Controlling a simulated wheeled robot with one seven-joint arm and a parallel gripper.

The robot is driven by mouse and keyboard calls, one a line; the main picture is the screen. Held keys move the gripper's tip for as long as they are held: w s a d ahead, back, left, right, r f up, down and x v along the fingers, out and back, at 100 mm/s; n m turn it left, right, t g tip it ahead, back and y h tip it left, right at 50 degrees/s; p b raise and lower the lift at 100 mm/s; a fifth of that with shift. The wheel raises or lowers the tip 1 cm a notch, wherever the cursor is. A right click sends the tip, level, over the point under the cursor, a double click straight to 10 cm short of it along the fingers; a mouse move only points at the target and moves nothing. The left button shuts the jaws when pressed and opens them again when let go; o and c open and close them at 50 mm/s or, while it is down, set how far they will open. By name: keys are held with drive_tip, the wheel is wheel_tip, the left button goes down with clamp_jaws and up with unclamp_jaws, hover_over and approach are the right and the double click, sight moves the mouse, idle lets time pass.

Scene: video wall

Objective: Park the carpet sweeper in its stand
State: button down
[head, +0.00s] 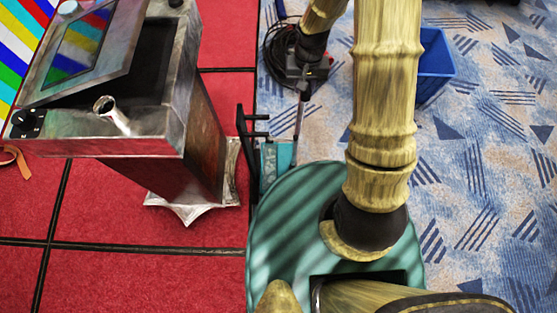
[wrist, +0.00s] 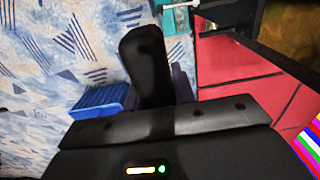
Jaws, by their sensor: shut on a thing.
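The carpet sweeper has a teal head (head: 279,157) low beside the black stand and a thin grey and red handle (head: 299,118) rising to my gripper (head: 304,84). My gripper is shut on the handle near its top; the exact grip is small and partly hidden. The stand (head: 243,142) is a dark upright frame with two prongs pointing right, next to the console. The sweeper head is close to the stand's right side; I cannot tell whether they touch. In the wrist view the teal head (wrist: 176,20) shows at the top, beyond a black finger.
A metal console (head: 190,130) with a tilted screen stands on red carpet at the left. A blue bin (head: 437,55) stands behind my arm on patterned blue carpet. A coil of black cable (head: 274,48) appears near my gripper. The carpet at the right is clear.

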drive_tip(key=shift+w+f, duration=0.1)
drive_tip(key=shift+f, duration=2.75)
drive_tip(key=shift+f+p, duration=0.4)
drive_tip(key=shift+f, duration=1.7)
drive_tip(key=c, duration=1.2)
unclamp_jaws()
drive_tip(key=shift+f, duration=0.15)
drive_tip(key=shift+o, duration=0.2)
